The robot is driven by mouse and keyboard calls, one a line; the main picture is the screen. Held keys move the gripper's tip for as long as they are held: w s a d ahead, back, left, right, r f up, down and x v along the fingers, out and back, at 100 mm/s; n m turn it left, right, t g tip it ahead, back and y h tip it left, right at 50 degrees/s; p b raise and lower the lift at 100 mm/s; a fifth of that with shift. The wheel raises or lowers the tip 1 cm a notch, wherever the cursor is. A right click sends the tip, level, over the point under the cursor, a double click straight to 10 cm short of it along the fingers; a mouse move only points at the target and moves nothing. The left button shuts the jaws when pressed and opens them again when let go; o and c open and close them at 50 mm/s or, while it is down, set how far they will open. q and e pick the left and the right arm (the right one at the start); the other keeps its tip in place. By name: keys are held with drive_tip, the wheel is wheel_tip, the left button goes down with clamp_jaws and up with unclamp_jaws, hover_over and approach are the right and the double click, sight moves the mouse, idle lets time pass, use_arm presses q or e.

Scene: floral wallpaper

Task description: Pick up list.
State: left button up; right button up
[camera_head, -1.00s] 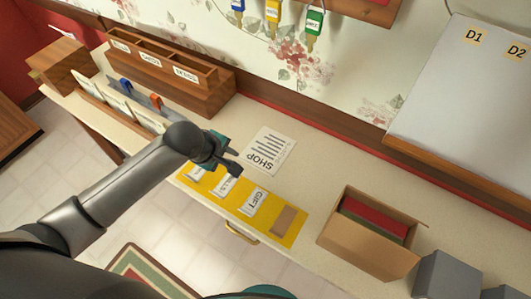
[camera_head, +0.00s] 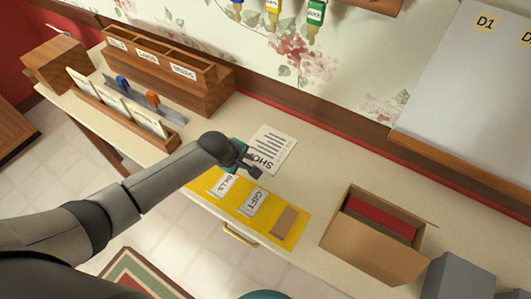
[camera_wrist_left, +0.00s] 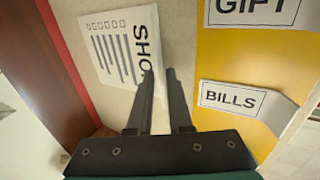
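The list is a white paper headed SHOP (camera_head: 274,144) with lines of print, flat on the counter below the wallpapered wall. In the left wrist view the list (camera_wrist_left: 112,52) lies to the left of and under the fingers, with the last letter of its heading partly covered. My left gripper (camera_head: 257,172) is at the list's near, headed end. My right gripper is not in view.
A yellow mat (camera_head: 240,209) with GIFT (camera_head: 254,201) and BILLS labels lies in front. An open cardboard box (camera_head: 372,250) stands to the right. A wooden sorter (camera_head: 160,69) and a card rack (camera_head: 122,112) stand left. Keys hang on the wall.

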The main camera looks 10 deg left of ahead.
use_arm(q)
drive_tip(key=shift+w+f, duration=0.2)
drive_tip(key=shift+f, duration=0.15)
clamp_jaws()
drive_tip(key=shift+r, duration=0.1)
idle(0.3)
